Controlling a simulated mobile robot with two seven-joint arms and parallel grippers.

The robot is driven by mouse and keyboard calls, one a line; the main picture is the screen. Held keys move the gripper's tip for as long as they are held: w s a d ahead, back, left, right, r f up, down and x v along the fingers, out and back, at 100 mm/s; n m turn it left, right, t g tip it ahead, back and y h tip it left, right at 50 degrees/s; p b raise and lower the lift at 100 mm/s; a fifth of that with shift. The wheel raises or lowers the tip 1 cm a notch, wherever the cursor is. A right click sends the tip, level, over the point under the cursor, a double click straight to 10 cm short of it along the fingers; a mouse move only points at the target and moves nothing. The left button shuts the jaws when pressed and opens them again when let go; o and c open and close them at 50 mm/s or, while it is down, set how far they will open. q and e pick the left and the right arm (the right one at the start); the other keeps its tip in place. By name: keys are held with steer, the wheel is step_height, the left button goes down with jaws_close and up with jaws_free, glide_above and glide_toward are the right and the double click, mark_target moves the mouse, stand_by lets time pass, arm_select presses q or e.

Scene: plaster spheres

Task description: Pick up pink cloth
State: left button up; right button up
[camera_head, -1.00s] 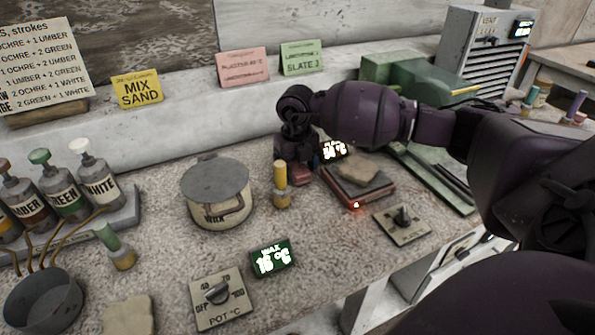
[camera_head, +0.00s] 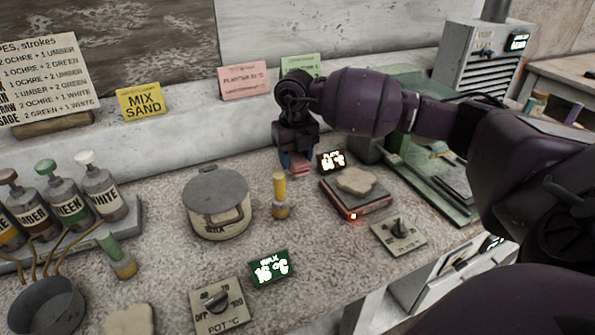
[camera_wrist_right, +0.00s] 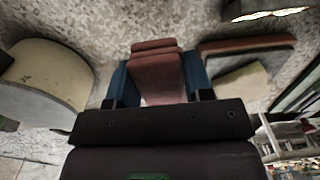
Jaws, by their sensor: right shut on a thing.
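The pink cloth (camera_head: 300,169) is a small folded piece, seen at the tip of my right gripper (camera_head: 297,162) in the head view. In the right wrist view the folded cloth (camera_wrist_right: 157,75) lies between the two blue fingers of the right gripper (camera_wrist_right: 156,82), which are shut on it. The arm hides part of the gripper in the head view. I cannot tell how far the cloth is above the counter. My left gripper is not in view.
A yellow-handled brush (camera_head: 280,195) stands left of the hotplate (camera_head: 360,207), which bears a tan cloth-like piece (camera_head: 356,181). A lidded pot (camera_head: 217,215) is further left. A small display (camera_head: 331,161) stands right of the gripper. The counter front is partly clear.

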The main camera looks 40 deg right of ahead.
mark_target(295, 154)
step_height(295, 154, up, 14)
steer(key=p, duration=0.1)
steer(key=shift+f, duration=0.15)
steer(key=o, duration=0.3)
steer(key=shift+c, duration=1.3)
